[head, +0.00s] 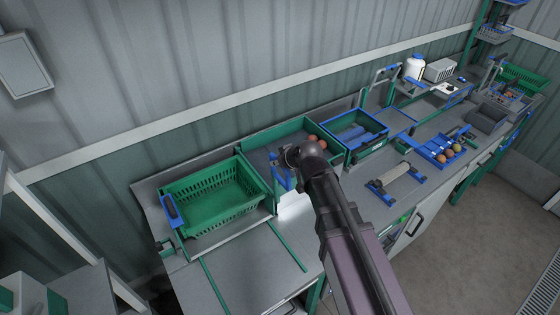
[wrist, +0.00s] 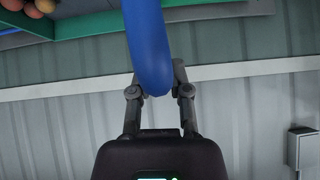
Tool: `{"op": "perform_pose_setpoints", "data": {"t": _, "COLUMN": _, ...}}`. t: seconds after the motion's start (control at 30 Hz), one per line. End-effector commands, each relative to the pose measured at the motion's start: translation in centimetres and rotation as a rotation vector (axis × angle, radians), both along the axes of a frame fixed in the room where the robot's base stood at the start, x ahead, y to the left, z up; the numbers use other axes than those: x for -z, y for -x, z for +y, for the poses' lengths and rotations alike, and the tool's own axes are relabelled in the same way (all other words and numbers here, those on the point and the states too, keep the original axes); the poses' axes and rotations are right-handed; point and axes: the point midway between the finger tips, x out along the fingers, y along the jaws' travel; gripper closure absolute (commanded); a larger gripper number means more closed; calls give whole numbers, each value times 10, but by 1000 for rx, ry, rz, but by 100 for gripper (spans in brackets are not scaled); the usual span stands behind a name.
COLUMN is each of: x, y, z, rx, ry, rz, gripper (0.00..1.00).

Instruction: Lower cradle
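My gripper (head: 287,160) is at the dividing side between the green crate and the bin to its right, near a blue part (head: 285,178). In the wrist view a blue rounded bar (wrist: 150,45) comes down between my two fingers (wrist: 157,80) and partly covers their tips. The fingers stand either side of it; I cannot tell whether they press on it. No part can be surely made out as the cradle; the area under my gripper is partly hidden by my arm.
A green slatted crate (head: 210,215) stands left. A bin (head: 305,124) with tomatoes (head: 313,139) is right of it. A blue-rimmed tray (head: 355,133), a roller (head: 397,180) and a blue sorting tray (head: 424,147) lie further right. A corrugated wall (head: 190,75) stands behind.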

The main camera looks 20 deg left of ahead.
Motion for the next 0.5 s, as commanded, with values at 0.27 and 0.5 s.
{"op": "perform_pose_setpoints", "data": {"t": 0.27, "x": -1, "y": 0, "z": 0, "rx": 1, "ry": -4, "rz": 3, "gripper": 40}}
{"op": "perform_pose_setpoints", "data": {"t": 0.5, "x": 0, "y": -2, "z": -1, "rx": 4, "ry": -3, "rz": 2, "gripper": 40}}
